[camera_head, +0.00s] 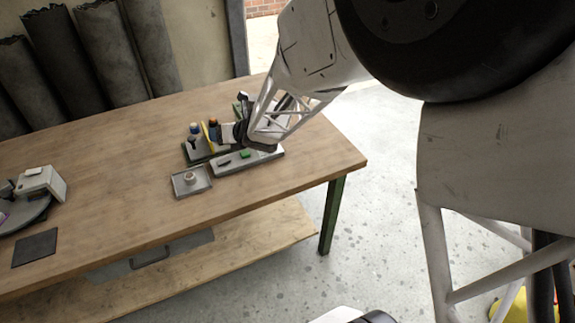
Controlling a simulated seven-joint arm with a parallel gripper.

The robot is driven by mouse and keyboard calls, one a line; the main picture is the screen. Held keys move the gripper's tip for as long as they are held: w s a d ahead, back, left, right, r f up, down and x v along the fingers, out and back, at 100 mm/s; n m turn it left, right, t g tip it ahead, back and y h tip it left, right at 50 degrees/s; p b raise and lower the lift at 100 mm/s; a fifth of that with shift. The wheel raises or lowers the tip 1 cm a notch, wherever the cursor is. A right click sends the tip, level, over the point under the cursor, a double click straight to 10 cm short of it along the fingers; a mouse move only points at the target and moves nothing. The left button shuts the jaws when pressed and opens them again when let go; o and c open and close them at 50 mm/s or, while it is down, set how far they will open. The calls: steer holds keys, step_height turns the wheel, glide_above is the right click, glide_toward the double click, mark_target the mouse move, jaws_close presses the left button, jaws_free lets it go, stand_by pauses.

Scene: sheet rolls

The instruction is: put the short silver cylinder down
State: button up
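A small, short, pale grey cylinder (190,177) stands in a shallow square grey tray (180,190) near the front of the wooden table. It is too small to tell for sure whether this is the short silver cylinder. My gripper (226,134) is over the table, behind and to the right of the square tray, among small items of a tool rack. Its fingers are too small and too covered to tell whether they are open or shut. I cannot see anything held between them.
A long grey tray (262,157) with a green item (245,154) lies below my arm. Upright bottles (195,128) stand in a green-edged rack. A white device (42,183) and a dark mat (35,249) are at left. The middle of the wooden table (120,155) is bare.

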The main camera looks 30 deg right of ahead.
steer(key=s+d+r+m+g+h, duration=0.1)
steer(key=s+d+r+m+h, duration=0.25)
steer(key=s+r+m, duration=0.45)
steer(key=s+d+r+m+g+h, duration=0.1)
steer(key=s+d+r+m+h, duration=0.4)
steer(key=m, duration=0.6)
steer(key=s+a+r+m+g+y, duration=0.1)
steer(key=s+a+r+m+g, duration=0.1)
steer(key=s+m, duration=0.6)
steer(key=s+a+r+m+g+y, duration=0.1)
steer(key=s+a+r+m+g, duration=0.2)
steer(key=s+m, duration=0.6)
steer(key=s+g, duration=0.1)
steer(key=s, duration=0.5)
steer(key=shift+s+a+m+y, duration=0.15)
steer(key=shift+s+m+y, duration=0.15)
steer(key=shift+y, duration=0.05)
